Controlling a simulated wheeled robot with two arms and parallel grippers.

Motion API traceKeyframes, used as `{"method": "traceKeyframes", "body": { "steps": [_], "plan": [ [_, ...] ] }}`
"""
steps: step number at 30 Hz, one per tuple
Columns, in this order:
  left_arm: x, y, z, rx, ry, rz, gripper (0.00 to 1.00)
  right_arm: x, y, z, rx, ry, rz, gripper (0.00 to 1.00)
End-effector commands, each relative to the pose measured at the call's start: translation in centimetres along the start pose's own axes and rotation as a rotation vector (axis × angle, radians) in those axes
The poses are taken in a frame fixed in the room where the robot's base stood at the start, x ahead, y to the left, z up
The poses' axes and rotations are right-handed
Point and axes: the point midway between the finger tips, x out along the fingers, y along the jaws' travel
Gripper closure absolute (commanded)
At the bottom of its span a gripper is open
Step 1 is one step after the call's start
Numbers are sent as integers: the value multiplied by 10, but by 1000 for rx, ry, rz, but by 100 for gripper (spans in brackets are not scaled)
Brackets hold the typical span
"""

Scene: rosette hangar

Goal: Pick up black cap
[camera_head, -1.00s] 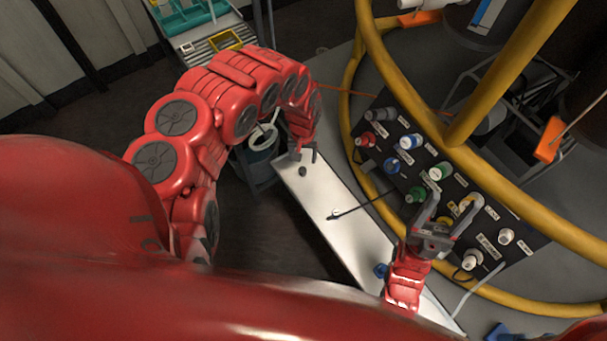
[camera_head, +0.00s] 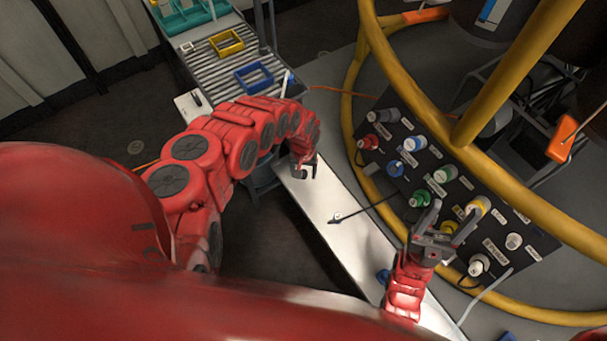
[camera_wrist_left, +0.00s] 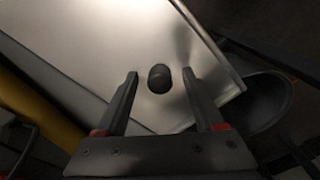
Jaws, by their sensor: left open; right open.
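The black cap (camera_wrist_left: 159,78) lies on the white-silver bench top (camera_head: 333,196), near its end. In the left wrist view it is between the tips of my left gripper (camera_wrist_left: 160,92), with a gap on each side. In the head view my left gripper (camera_head: 305,170) is low over the far end of the bench and open. The cap is not visible there, apparently hidden by the gripper.
A panel of coloured connectors (camera_head: 440,165) stands right of the bench inside yellow rails (camera_head: 352,115). A roller conveyor (camera_head: 222,62) with yellow and blue frames is at the back. A dark round bin (camera_wrist_left: 262,98) is beside the bench end.

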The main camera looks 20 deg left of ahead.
Motion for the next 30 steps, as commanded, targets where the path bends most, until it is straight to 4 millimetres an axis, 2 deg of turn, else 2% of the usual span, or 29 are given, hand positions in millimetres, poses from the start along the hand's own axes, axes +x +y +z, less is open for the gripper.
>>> {"method": "traceKeyframes", "body": {
  "steps": [1,12,13,25,30],
  "plan": [
    [0,0,0,0,0,0,30,0,0,0,0,0,0,36],
    [0,0,0,0,-1,0,97,0,0,0,0,0,0,36],
    [0,0,0,0,-1,0,100,0,0,0,0,0,0,36],
    [-2,0,1,1,-2,0,100,1,0,0,0,0,0,36],
    [-14,0,1,1,-3,-1,100,5,0,-1,0,0,0,36]
  ]
}}
